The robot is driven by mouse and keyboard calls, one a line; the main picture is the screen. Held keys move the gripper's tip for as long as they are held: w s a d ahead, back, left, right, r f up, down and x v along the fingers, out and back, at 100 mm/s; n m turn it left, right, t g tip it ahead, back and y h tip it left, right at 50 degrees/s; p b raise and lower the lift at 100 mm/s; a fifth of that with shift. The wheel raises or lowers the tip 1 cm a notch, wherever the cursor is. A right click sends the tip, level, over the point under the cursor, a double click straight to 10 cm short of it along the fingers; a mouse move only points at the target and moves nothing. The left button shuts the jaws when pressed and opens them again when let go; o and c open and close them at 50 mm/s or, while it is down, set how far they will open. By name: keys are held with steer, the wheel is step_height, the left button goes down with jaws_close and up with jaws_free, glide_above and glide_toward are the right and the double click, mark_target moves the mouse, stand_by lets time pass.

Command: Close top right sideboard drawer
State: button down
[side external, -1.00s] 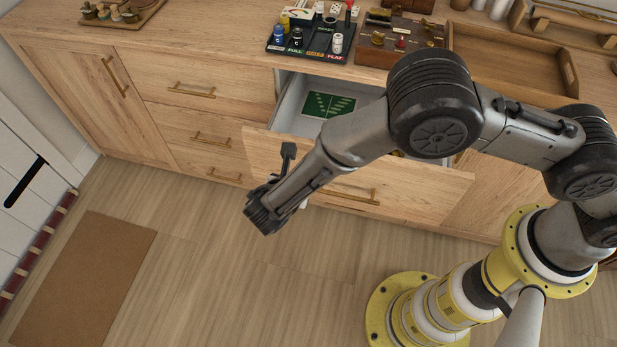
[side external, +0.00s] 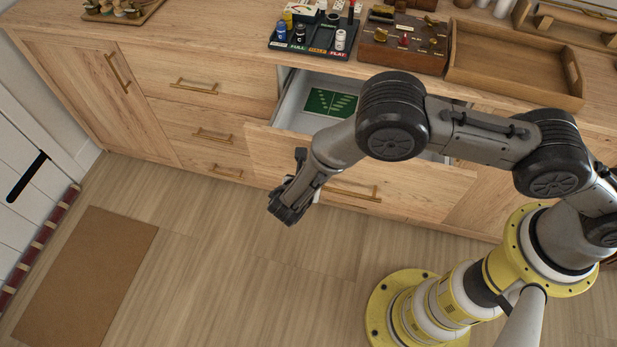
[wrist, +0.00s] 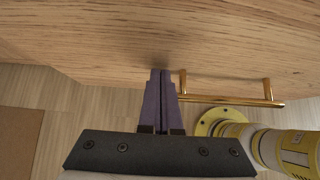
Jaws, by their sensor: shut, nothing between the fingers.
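The top right sideboard drawer is pulled out, with its wooden front (side external: 420,182) standing well clear of the cabinet face. A brass bar handle (side external: 353,191) is on that front and also shows in the wrist view (wrist: 228,98). A green card or box (side external: 331,103) lies inside the pale drawer. My arm crosses above the drawer and hides part of its inside. My gripper (wrist: 160,72) is shut and empty, its fingertips pointing at the drawer front just left of the handle. They are at or very near the wood; contact cannot be told. The side view hides the fingertips.
The sideboard top holds a dark game tray (side external: 315,40), a wooden box with knobs (side external: 404,45) and an empty wooden tray (side external: 515,68). Shut drawers with brass handles (side external: 194,86) stand left. The floor (side external: 220,270) in front is clear beside a brown mat (side external: 85,270).

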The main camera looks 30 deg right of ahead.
steer(key=shift+w+d, duration=0.1)
steer(key=shift+w, duration=0.05)
steer(key=w+d, duration=1.7)
steer(key=shift+w+d, duration=0.15)
steer(key=shift+d, duration=0.05)
